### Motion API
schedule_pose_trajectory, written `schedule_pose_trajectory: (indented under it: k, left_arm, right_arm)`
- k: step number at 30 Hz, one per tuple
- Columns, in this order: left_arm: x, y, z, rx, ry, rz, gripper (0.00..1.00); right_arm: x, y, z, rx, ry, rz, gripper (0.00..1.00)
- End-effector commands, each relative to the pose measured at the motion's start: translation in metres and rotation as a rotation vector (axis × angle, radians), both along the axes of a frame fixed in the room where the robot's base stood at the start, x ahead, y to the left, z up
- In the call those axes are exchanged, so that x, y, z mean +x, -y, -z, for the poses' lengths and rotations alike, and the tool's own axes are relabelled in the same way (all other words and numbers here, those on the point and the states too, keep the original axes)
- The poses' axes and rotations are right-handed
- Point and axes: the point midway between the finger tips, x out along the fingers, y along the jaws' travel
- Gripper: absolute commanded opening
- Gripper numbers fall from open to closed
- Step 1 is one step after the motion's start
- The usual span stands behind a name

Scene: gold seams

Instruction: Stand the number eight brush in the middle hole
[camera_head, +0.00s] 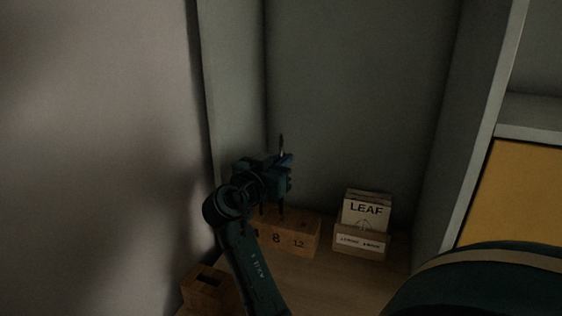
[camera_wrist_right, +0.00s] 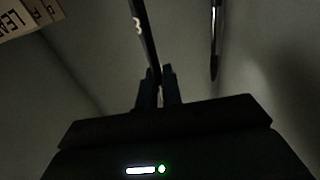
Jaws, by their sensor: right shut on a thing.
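My right gripper (camera_head: 284,175) is shut on an upright thin dark brush (camera_head: 281,147), whose tip sticks up above the jaws. In the wrist view the brush (camera_wrist_right: 145,40) stands between the fingers (camera_wrist_right: 160,92); a pale figure on it looks like an 8, partly cut off. The wooden block (camera_head: 305,229), marked 4, 8 and 12, is below the gripper. Dark thin shapes show between gripper and block; whether the held brush touches the block or enters its middle hole cannot be told. My left gripper is out of view.
A LEAF packet (camera_head: 365,211) stands in a small labelled box (camera_head: 359,241) right of the block. A wooden box with a dark opening (camera_head: 204,286) is at the lower left. Another thin dark rod (camera_wrist_right: 214,45) shows in the wrist view. Alcove walls stand close at left and behind.

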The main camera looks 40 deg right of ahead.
Motion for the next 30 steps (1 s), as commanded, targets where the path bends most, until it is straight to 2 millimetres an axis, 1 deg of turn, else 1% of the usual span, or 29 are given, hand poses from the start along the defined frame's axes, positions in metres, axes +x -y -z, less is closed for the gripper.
schedule_pose_trajectory:
  k: [30]
  left_arm:
    - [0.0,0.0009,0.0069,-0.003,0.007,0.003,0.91]
  right_arm:
    - [0.0,0.0002,0.0063,0.0,0.001,0.0,0.0]
